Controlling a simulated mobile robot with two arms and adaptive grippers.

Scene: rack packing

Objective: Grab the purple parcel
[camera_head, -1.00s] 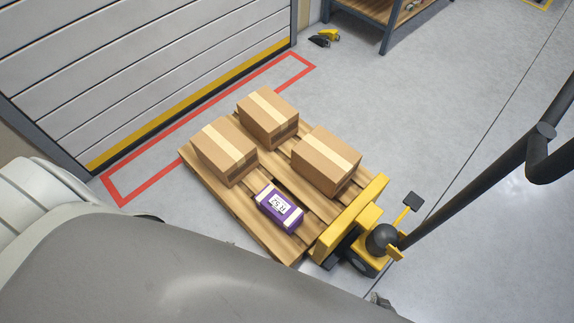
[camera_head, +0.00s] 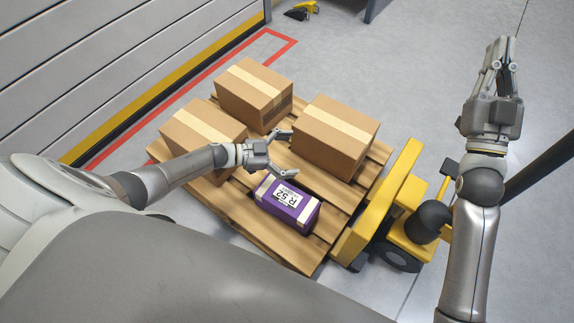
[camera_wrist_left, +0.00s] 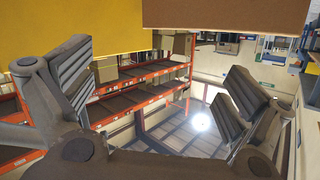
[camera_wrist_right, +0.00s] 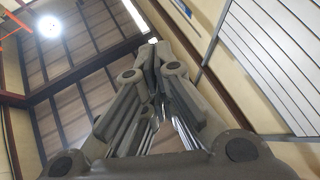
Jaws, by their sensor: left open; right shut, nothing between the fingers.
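The purple parcel (camera_head: 287,207) lies on the wooden pallet (camera_head: 228,208), with a white label and cream tape bands on it. My left gripper (camera_head: 290,153) is open and empty above the pallet, just up and left of the parcel in the head view; I cannot tell its exact height. Its spread fingers also show in the left wrist view (camera_wrist_left: 157,90), with no parcel between them. My right gripper (camera_head: 507,50) is shut and empty, raised at the upper right, well away from the parcel. Its closed fingers fill the middle of the right wrist view (camera_wrist_right: 160,65).
Three cardboard boxes, at left (camera_head: 205,130), back (camera_head: 254,92) and right (camera_head: 336,135), stand on the pallet around the parcel. A yellow pallet jack (camera_head: 380,205) is at the pallet's right end. A shutter door (camera_head: 120,60) is behind at left.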

